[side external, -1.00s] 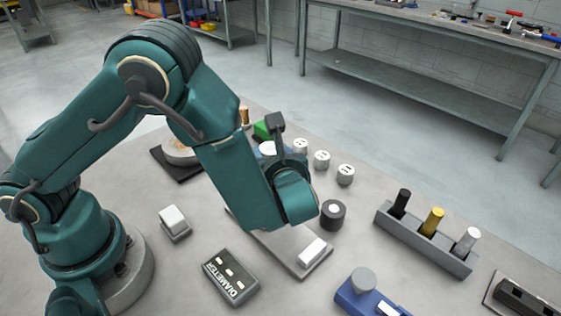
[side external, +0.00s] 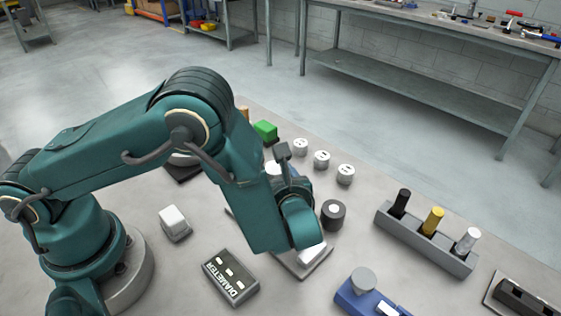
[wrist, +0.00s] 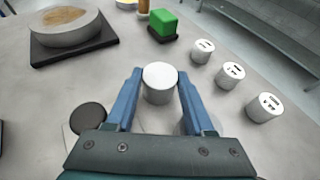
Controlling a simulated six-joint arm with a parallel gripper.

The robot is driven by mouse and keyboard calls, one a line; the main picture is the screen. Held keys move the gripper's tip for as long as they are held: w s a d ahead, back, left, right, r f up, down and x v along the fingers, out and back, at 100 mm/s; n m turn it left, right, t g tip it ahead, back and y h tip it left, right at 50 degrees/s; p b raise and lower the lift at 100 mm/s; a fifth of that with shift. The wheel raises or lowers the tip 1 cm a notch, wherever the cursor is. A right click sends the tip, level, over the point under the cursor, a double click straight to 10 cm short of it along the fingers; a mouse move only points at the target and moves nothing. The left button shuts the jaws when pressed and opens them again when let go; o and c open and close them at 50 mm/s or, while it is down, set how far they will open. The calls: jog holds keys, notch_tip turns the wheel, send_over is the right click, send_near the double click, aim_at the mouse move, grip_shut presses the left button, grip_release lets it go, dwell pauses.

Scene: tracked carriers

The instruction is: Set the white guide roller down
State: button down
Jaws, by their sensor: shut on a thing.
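The white guide roller (wrist: 160,78) stands upright between the two blue fingers of my gripper (wrist: 160,92) in the wrist view. The gripper is shut on it. Its lower end shows just above or at the grey table; I cannot tell whether it touches.
Three white marked cylinders (wrist: 231,76) stand in a row at the right. A green block (wrist: 163,27) is behind the roller. A large round disc (wrist: 66,24) sits on a black plate. A dark round cap (wrist: 88,117) is close by the left finger. A rack (side external: 425,240) holds three coloured pegs.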

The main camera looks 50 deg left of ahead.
jog(key=shift+c, duration=1.4)
grip_release()
jog(key=shift+r, duration=0.1)
jog(key=v, duration=0.7)
jog(key=shift+d, duration=0.2)
jog(key=w+d+r+m+t+h, duration=0.2)
jog(key=w+d+r+m+h, duration=0.1)
jog(key=w+r+m+h, duration=0.4)
jog(key=w+d+r+m+t+h, duration=0.2)
jog(key=d+r+m+h, duration=0.3)
jog(key=m, duration=0.4)
jog(key=s+a+r+m+g+h, duration=0.1)
jog(key=s+m, duration=0.4)
jog(key=m, duration=0.5)
jog(key=s+a+r+m+g+h, duration=0.1)
jog(key=s+a+r+m+h, duration=0.1)
jog(key=s+m, duration=0.4)
notch_tip(320, 180, up, 3)
jog(key=a+m, duration=0.1)
jog(key=m, duration=0.4)
jog(key=shift+s+g, duration=0.35)
jog(key=shift+g, duration=0.05)
jog(key=shift+o, duration=0.5)
jog(key=s+a+f+m+g+y, duration=0.3)
jog(key=s+a+f+m, duration=0.3)
jog(key=s+a+m, duration=0.4)
jog(key=shift+s+f+y, duration=0.25)
jog(key=shift+s+y, duration=0.15)
jog(key=shift+s, duration=0.35)
